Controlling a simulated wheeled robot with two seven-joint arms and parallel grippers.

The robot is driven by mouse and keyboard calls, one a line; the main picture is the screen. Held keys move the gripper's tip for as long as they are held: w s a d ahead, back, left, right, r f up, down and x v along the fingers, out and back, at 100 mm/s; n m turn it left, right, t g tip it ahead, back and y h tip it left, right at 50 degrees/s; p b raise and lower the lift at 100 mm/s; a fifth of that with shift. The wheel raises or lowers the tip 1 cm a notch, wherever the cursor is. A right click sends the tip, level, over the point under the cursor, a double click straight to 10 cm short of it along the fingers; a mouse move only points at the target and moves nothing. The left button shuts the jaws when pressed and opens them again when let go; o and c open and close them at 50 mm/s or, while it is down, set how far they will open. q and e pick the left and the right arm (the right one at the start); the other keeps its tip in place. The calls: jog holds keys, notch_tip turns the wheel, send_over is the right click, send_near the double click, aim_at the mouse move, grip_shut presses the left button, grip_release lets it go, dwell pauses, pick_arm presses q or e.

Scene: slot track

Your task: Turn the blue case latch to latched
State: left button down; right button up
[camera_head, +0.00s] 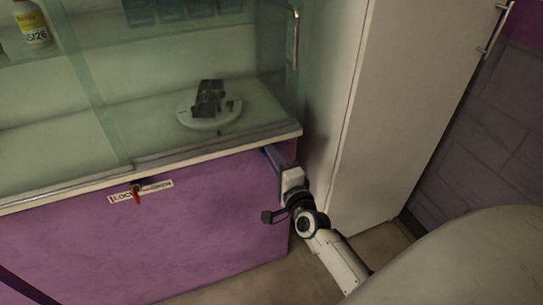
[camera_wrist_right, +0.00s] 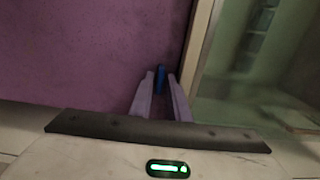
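The blue case latch (camera_wrist_right: 160,79) shows in the right wrist view as a narrow upright blue piece on the purple front panel, near its edge. In the head view only a small blue spot (camera_head: 265,151) shows, just under the case's pale ledge. My right gripper (camera_head: 271,157) reaches up to it from the lower right. In the wrist view my right gripper's two fingers (camera_wrist_right: 160,77) stand apart, with the latch between or just beyond their tips; small gaps show at its sides. I cannot tell whether they touch it. My left gripper is not in view.
A red-handled latch (camera_head: 136,191) sits on a lettered label (camera_head: 141,192) farther left on the purple panel (camera_head: 150,245). Behind glass, a dark object (camera_head: 209,98) stands on a round plate (camera_head: 212,120). A tall pale cabinet (camera_head: 395,95) stands close right of my right arm.

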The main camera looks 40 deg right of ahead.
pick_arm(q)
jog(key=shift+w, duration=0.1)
pick_arm(e)
jog(key=shift+w, duration=0.15)
jog(key=shift+c, duration=0.5)
grip_shut()
